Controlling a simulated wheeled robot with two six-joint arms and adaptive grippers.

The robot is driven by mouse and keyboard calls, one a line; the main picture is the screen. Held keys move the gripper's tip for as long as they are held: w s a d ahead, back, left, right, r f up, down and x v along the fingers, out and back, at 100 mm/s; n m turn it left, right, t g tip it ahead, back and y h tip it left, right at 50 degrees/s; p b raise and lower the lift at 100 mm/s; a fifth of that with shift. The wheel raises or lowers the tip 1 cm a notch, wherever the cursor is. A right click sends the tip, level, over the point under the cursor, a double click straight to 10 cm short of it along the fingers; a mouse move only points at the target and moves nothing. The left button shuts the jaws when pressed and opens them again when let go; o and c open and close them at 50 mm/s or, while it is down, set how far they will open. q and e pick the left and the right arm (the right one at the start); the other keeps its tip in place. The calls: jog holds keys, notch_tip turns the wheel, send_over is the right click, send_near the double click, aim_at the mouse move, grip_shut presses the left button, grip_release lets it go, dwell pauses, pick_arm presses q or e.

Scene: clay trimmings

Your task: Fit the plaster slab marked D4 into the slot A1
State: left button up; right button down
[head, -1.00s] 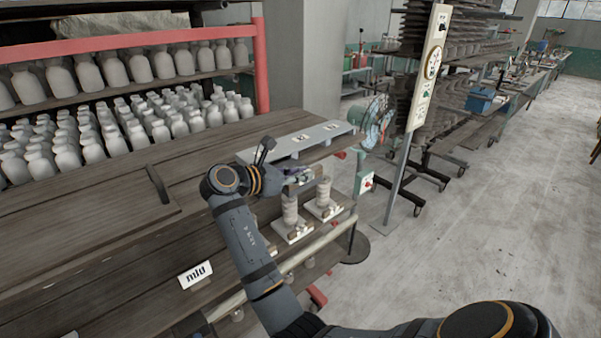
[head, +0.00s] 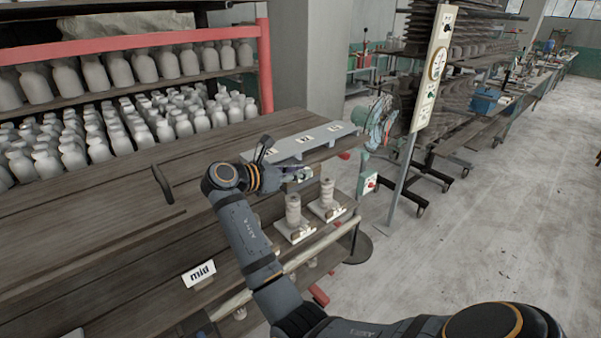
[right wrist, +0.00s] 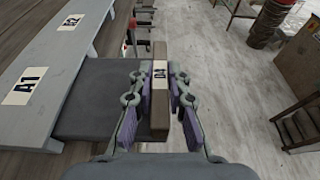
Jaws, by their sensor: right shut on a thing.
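The plaster slab marked D4 (right wrist: 158,115) is a narrow brownish piece with a white label, seen edge-on in the right wrist view. My right gripper (right wrist: 160,82) is shut on it, with a purple pad on each side. In the head view my right gripper (head: 297,173) is in front of the light grey slotted rack (head: 285,153); the slab is too small to read there. In the right wrist view the A1 label (right wrist: 25,85) lies on the rack left of the slab, with A2 (right wrist: 72,21) beyond. The slab is apart from the A1 label. My left gripper is not in view.
A dark grey flat panel (right wrist: 95,95) lies between rack and slab. Two stacked spindle-like pieces (head: 293,210) (head: 327,194) stand on small bases below my gripper. A "mid" sign (head: 199,273) is at the lower left. Shelves of bottles (head: 150,66) are behind; open floor lies right.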

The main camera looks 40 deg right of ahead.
aim_at(285, 162)
jog(key=shift+w+a+p, duration=0.1)
jog(key=shift+w+p, duration=0.4)
jog(key=shift+w, duration=1.25)
jog(key=shift+w+a, duration=0.1)
jog(key=shift+w, duration=1.35)
jog(key=shift+w+a+b, duration=0.15)
jog(key=shift+w+b, duration=0.2)
jog(key=shift+w, duration=0.9)
jog(key=c, duration=1.2)
grip_release()
jog(key=shift+a, duration=0.2)
jog(key=v, duration=1.1)
jog(key=shift+s+a+r, duration=0.1)
jog(key=shift+a+r, duration=0.1)
jog(key=shift+a, duration=0.1)
